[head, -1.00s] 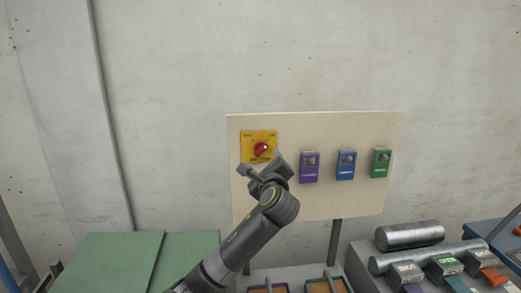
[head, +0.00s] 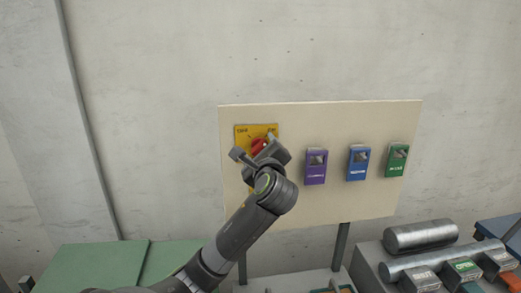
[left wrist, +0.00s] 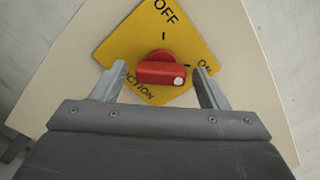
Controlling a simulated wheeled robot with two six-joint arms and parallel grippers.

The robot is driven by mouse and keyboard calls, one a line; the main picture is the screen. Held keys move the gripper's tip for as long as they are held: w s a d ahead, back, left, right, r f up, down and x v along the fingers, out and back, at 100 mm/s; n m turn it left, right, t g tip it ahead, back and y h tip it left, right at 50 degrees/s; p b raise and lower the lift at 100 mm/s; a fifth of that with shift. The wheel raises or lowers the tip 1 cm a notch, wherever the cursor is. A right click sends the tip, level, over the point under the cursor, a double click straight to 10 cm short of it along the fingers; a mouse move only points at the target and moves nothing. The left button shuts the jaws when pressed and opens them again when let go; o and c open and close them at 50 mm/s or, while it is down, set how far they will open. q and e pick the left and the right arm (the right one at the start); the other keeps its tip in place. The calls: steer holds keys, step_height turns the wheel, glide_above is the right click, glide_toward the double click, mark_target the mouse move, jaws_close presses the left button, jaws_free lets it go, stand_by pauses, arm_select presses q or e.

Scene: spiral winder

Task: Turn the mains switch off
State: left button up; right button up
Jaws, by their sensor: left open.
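The mains switch is a red rotary knob (head: 259,144) on a yellow plate (head: 242,132) at the left of a cream board. In the left wrist view the red knob (left wrist: 160,70) lies crosswise, its white dot at the right end, towards the ON mark. The OFF mark is at the top of the yellow plate (left wrist: 125,45). My left gripper (head: 259,158) is open in front of the switch. Its fingers stand on either side of the knob, with gaps at both ends. In the head view the gripper hides the plate's lower part. My right gripper is not in view.
The cream board (head: 320,115) also carries a purple box (head: 316,167), a blue box (head: 358,163) and a green box (head: 396,160) to the right. Metal rollers (head: 420,236) lie at the lower right. A green surface (head: 100,268) is at the lower left.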

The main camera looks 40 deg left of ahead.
arm_select(q)
steer(key=shift+s+d, duration=0.1)
steer(key=shift+c, duration=0.5)
steer(key=c, duration=0.9)
steer(key=shift+r+n, duration=0.1)
steer(key=shift+n, duration=0.3)
steer(key=n+p, duration=0.1)
steer(key=n, duration=0.1)
steer(key=shift+n+p, duration=0.3)
steer(key=shift+p, duration=0.05)
steer(key=n+p, duration=0.1)
steer(key=n, duration=0.2)
steer(key=shift+r+n, duration=0.1)
steer(key=shift+n, duration=0.3)
steer(key=n, duration=1)
steer(key=shift+n, duration=0.4)
steer(key=shift+r, duration=0.1)
